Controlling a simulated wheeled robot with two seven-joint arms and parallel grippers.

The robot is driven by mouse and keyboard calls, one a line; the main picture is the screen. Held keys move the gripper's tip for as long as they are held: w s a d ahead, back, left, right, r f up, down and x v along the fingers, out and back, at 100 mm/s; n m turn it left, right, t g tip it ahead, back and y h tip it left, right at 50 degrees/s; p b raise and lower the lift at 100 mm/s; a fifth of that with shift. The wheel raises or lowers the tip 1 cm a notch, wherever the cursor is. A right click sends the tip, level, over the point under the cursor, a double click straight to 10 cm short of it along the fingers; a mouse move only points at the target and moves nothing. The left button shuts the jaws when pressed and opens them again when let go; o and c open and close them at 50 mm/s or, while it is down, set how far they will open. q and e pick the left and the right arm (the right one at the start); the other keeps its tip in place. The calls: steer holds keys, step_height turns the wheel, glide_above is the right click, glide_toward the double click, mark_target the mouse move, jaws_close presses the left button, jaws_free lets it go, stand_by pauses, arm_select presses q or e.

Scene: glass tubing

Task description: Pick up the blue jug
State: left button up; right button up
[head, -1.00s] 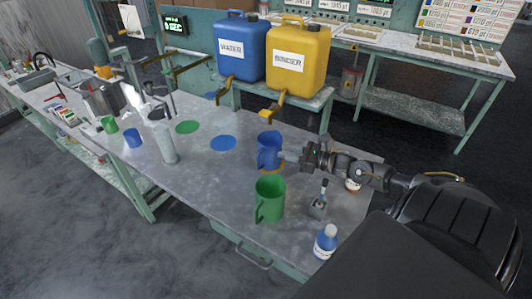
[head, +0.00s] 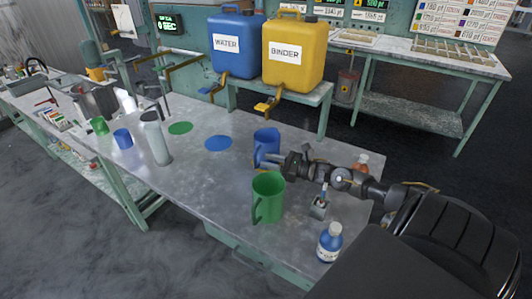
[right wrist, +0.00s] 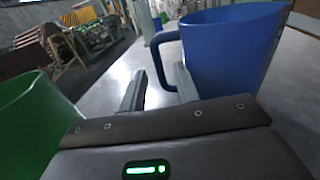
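The blue jug (head: 266,143) stands upright on the grey bench, with its handle toward the front left. My right gripper (head: 268,159) comes in from the right, close in front of the jug. In the right wrist view, the jug (right wrist: 228,48) fills the upper right. Its handle (right wrist: 159,62) shows between the two fingers of the right gripper (right wrist: 158,88), which are apart. The gripper is open; I cannot tell whether a finger touches the jug. My left gripper is not in view.
A green jug (head: 268,196) stands just in front of my right gripper and shows at the left in the right wrist view (right wrist: 32,125). A blue-labelled bottle (head: 329,243) and a small holder (head: 319,206) stand nearby. The blue disc (head: 218,143) is bare.

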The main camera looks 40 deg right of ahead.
mark_target(255, 158)
steer(key=shift+w+a, duration=0.2)
steer(key=shift+w, duration=0.05)
steer(key=x, duration=0.1)
steer(key=p+x, duration=0.1)
steer(key=x, duration=0.1)
steer(key=p+x, duration=0.1)
steer(key=shift+w+a+r, duration=0.25)
steer(key=shift+r, duration=0.05)
steer(key=shift+w+a+f, duration=0.15)
steer(key=shift+w, duration=0.15)
steer(key=shift+s, duration=0.1)
jaws_close()
